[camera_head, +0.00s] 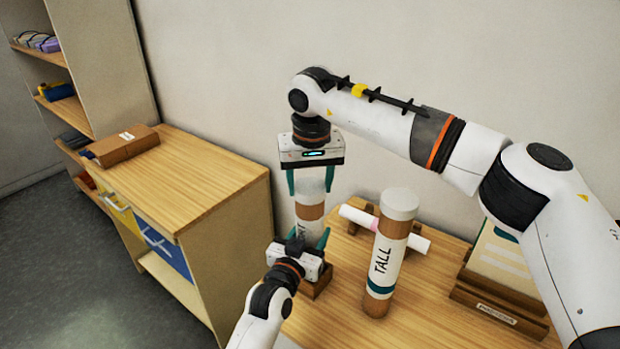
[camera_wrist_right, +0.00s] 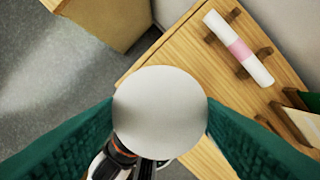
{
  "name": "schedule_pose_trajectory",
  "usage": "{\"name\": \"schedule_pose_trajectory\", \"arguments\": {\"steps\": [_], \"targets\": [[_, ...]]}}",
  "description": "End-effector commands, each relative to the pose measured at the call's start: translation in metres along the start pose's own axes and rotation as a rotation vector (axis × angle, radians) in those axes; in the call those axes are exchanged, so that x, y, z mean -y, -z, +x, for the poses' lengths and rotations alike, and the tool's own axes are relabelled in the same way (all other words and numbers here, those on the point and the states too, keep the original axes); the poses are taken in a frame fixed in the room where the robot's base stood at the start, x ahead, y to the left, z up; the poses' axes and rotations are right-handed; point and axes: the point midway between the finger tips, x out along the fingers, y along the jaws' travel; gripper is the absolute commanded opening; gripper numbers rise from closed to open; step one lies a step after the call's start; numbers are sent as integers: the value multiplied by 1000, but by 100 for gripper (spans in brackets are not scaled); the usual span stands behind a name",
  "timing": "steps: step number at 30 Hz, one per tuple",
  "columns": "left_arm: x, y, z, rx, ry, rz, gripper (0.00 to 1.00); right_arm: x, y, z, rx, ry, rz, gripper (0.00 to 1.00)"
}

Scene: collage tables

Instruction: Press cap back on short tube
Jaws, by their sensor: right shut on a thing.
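The short tube (camera_head: 309,212) stands upright at the table's left side, its label partly hidden. The white cap (camera_head: 311,186) is at its top, with no gap visible; I cannot tell how firmly it sits. My right gripper (camera_head: 310,184) points down from above and is shut on the cap, which shows as a white disc (camera_wrist_right: 160,112) between the teal fingers in the right wrist view. My left gripper (camera_head: 301,241) is at the tube's lower part, a finger towards each side. Whether it grips the tube is unclear.
The tall tube (camera_head: 388,258) stands upright close to the right. Behind it a white roll with a pink band (camera_head: 377,222) lies on a wooden rack. A wooden holder (camera_head: 497,293) stands further right. A cabinet (camera_head: 190,180) with a brown box (camera_head: 126,146) is at left.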

Motion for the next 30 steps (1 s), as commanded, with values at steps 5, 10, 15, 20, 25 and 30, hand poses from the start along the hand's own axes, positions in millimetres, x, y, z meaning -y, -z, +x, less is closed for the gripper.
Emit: {"name": "schedule_pose_trajectory", "arguments": {"steps": [5,10,15,20,25,30], "targets": [[0,0,0,0,0,0,12,0,0,3,0,0,0,63],[0,0,0,0,0,0,12,0,0,3,0,0,0,84],[0,0,0,0,0,0,12,0,0,2,0,0,0,84],[0,0,0,0,0,0,12,0,0,-4,1,0,0,84],[0,0,0,0,0,0,12,0,0,-32,5,0,0,84],[0,0,0,0,0,0,12,0,-1,-70,4,0,1,84]]}}
